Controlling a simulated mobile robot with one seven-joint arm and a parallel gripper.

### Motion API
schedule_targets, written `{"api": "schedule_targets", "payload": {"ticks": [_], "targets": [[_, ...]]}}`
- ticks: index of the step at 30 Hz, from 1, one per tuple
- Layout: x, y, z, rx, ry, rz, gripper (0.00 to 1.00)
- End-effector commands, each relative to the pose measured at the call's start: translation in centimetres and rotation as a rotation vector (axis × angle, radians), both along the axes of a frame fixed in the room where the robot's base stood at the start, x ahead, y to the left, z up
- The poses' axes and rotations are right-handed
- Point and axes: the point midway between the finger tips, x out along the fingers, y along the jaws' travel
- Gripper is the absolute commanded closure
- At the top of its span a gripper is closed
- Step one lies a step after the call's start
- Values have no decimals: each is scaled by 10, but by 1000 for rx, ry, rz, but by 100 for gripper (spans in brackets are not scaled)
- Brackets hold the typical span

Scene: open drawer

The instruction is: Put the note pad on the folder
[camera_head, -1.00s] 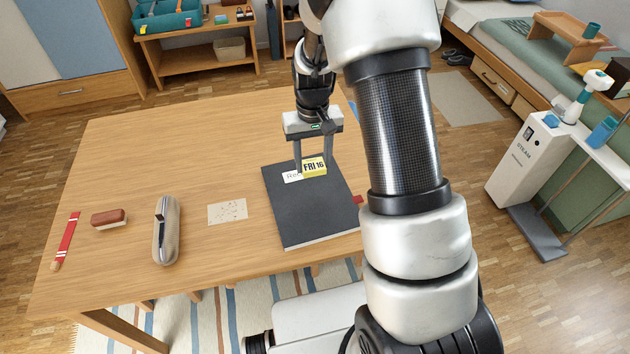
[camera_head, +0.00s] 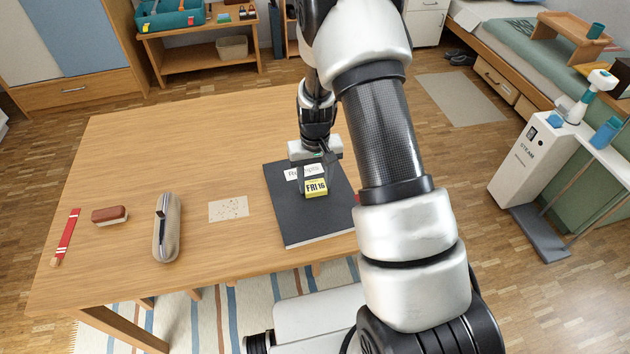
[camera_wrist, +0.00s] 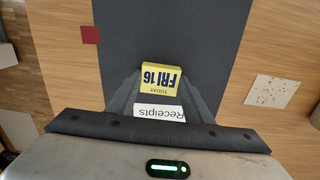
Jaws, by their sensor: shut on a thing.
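The dark folder (camera_head: 300,226) lies flat on the wooden table, with a white "Receipts" label near its far edge. The small yellow note pad (camera_head: 315,187), printed "FRI 16", is over the upper middle of the folder. My gripper (camera_head: 315,188) is shut on the note pad from the far side. In the wrist view the pad (camera_wrist: 160,79) sits between the two fingertips, with the folder (camera_wrist: 171,30) behind it. I cannot tell whether the pad touches the folder or is held just above it. My arm hides the folder's right edge.
Left of the folder on the table (camera_head: 150,140) are a speckled card (camera_head: 228,209), a grey-beige case (camera_head: 166,228), a brown brush-like block (camera_head: 110,214) and a red strip (camera_head: 66,238). The table's far left area is clear.

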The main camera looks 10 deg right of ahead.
Motion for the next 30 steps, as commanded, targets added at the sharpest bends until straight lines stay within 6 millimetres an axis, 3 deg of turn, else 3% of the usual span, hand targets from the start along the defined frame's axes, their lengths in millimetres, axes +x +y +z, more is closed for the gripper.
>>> {"api": "schedule_targets", "payload": {"ticks": [1, 2, 5, 17, 30], "targets": [[0, 0, -4, 0, 0, 0, 76], [0, 0, -2, 0, 0, 0, 51], [0, 0, -2, 0, 0, 0, 35], [0, 0, 7, 0, -1, 0, 35], [1, 0, 95, 0, -4, 1, 35]]}}
